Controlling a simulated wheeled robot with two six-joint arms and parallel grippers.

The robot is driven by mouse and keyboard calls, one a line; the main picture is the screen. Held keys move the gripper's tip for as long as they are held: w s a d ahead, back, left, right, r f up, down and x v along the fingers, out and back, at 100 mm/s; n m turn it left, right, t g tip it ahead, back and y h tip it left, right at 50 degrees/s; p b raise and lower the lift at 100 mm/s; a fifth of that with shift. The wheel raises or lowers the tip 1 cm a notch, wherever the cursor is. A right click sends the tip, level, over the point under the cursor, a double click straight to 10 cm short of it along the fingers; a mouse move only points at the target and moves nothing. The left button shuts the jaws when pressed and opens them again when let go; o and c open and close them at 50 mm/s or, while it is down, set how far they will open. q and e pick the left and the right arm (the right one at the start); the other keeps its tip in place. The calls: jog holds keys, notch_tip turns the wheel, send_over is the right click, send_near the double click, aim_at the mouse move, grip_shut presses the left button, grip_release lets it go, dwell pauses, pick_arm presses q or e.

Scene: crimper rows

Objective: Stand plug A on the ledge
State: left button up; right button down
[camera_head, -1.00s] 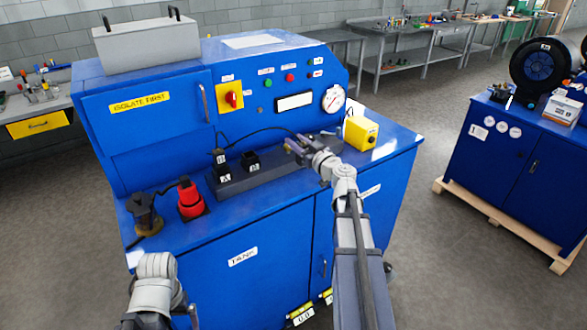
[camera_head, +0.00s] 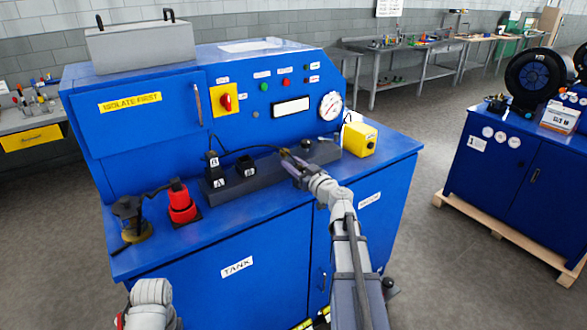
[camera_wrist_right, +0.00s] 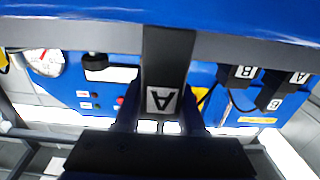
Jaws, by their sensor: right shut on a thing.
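My right gripper (camera_head: 287,162) is shut on plug A (camera_wrist_right: 165,72), a dark block with a white A label that looks upside down in the right wrist view. The plug is between the fingers, in front of the dark grey ledge (camera_head: 222,190), which crosses the top of the wrist view (camera_wrist_right: 70,28). I cannot tell whether plug and ledge touch.
A yellow box (camera_head: 360,139) stands right of the ledge, and a black knob (camera_head: 306,145) is near its right end. A red plug-like part (camera_head: 181,202) and a dark spool-like part (camera_head: 130,218) stand at the left. The blue counter front (camera_head: 255,205) is clear.

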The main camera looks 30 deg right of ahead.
jog(key=shift+f, duration=0.15)
jog(key=c, duration=0.5)
grip_release()
jog(key=shift+s+r, duration=0.15)
jog(key=shift+r, duration=0.1)
jog(key=s+d, duration=0.1)
jog(key=s, duration=1)
jog(key=shift+s, duration=0.35)
